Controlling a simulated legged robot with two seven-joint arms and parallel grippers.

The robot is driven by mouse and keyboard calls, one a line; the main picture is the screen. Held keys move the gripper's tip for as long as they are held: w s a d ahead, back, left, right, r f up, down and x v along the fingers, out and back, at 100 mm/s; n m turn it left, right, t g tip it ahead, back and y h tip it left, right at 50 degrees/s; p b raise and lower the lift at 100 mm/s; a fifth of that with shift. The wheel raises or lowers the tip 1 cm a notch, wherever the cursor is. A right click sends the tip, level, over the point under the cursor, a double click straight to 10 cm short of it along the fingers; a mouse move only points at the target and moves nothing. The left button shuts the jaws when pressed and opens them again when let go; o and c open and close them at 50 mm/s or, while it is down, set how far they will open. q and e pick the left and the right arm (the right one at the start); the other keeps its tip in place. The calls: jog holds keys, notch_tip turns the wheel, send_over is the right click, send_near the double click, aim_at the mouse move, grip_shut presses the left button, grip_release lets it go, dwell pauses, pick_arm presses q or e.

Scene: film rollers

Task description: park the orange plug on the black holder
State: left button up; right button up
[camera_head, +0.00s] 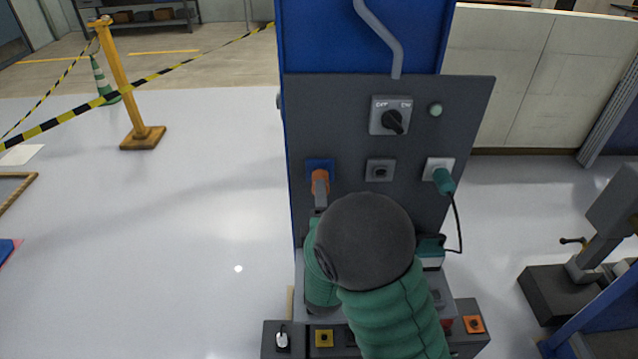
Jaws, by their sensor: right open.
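The orange plug (320,184) sits at the blue socket (314,164) on the left side of the dark upright panel. A dark square fitting with a black centre (380,170), which looks like the black holder, is to the right of it at about the same height, with nothing in it. My right gripper (320,196) is open at the lower end of the orange plug. My right arm hides most of this gripper, and I cannot tell whether its fingers touch the plug. My left gripper is out of view.
A green plug (443,181) with a black cable sits at a white socket on the right. An OFF/ON rotary switch (390,116) and a pale green round light (436,110) are above.

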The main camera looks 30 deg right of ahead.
jog(key=x, duration=0.6)
jog(key=shift+d, duration=0.1)
jog(key=shift+w+d, duration=0.15)
jog(key=shift+w, duration=0.45)
jog(key=shift+d, duration=0.2)
jog(key=shift+a+r, duration=0.1)
jog(key=shift+c, duration=0.4)
grip_shut()
dwell(0.4)
